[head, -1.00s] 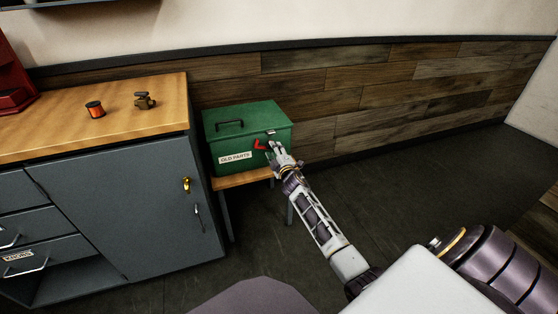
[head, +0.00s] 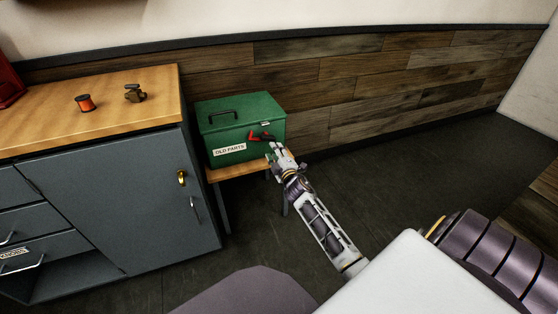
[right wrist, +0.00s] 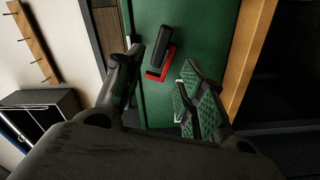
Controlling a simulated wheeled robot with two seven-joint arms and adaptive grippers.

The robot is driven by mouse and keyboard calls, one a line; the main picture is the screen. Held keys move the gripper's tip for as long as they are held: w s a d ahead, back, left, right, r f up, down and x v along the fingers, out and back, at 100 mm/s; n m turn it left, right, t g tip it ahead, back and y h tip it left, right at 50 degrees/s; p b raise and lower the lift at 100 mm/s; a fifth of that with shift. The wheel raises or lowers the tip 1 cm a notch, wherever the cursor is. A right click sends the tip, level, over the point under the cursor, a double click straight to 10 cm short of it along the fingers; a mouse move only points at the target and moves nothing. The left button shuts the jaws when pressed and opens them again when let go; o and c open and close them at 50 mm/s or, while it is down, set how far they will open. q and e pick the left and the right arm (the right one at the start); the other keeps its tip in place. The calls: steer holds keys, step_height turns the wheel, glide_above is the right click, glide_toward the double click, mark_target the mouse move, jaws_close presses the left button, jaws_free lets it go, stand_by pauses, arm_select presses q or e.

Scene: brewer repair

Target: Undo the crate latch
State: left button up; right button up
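The green crate (head: 262,154), labelled "OLD PARTS", sits on a small wooden stand with its lid down. Its red latch (head: 256,135) is on the front near the top edge, with the lever standing out to the side rather than hanging. In the right wrist view the latch (right wrist: 158,70) shows a red bracket and a dark handle. My right gripper (head: 276,151) is just below and right of the latch. Its fingers (right wrist: 163,62) are spread with a gap to either side of the latch, and I see no grip on it. My left gripper is out of view.
A grey cabinet (head: 120,200) with a wooden top stands left of the crate. An orange spool (head: 85,103) and a small brown metal part (head: 135,93) lie on it. A wood-panelled wall is behind; the floor to the right is clear.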

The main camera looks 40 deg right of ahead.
steer(key=shift+v, duration=2.25)
